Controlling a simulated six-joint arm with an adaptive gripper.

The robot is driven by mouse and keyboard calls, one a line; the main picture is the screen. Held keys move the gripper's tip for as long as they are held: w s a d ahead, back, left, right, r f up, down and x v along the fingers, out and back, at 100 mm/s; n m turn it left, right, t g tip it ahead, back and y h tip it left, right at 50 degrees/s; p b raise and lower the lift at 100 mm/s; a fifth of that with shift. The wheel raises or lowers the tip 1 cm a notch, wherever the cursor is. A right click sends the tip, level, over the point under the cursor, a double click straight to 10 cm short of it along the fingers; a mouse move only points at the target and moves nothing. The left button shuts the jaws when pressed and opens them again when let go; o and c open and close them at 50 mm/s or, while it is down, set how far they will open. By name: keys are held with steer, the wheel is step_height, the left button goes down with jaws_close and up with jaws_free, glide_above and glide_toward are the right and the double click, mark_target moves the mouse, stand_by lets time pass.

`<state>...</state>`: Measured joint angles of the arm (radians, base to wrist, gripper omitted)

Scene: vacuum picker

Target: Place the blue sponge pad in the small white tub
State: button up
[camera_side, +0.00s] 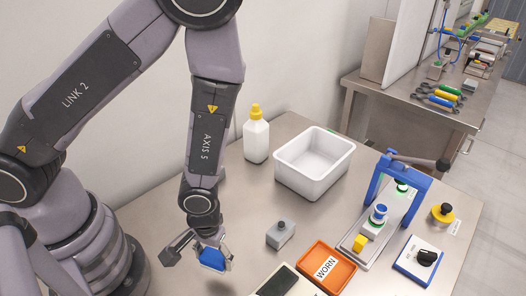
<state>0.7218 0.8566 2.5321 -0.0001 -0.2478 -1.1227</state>
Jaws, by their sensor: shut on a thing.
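The blue sponge pad (212,258) is held at my gripper (202,252), low over the steel table at the front left. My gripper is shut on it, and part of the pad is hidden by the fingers. The pad looks tilted, with a pale lower edge. The small white tub (314,168) stands upright at the back middle of the table, to the right of and beyond my gripper. Its inside looks empty.
A white bottle with a yellow cap (256,138) stands left of the tub. A grey block (281,234), an orange tray marked WORN (327,268) and a dark flat tray (277,282) lie right of my gripper. A blue-framed press fixture (385,205) stands farther right.

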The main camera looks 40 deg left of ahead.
mark_target(216, 254)
steer(key=r, duration=1)
steer(key=shift+w+d+r, duration=0.1)
steer(key=shift+w+r, duration=0.15)
steer(key=w+f+m, duration=0.1)
steer(key=w+m, duration=0.2)
steer(key=w, duration=2.3)
steer(key=w+a+m, duration=0.2)
steer(key=w+a, duration=0.4)
steer(key=w, duration=0.3)
steer(key=f, duration=0.9)
steer(key=shift+s+d+f, duration=0.2)
steer(key=shift+d+f, duration=0.1)
steer(key=shift+d, duration=0.05)
steer(key=shift+f, duration=2.3)
steer(key=shift+f, duration=0.1)
steer(key=o, duration=1)
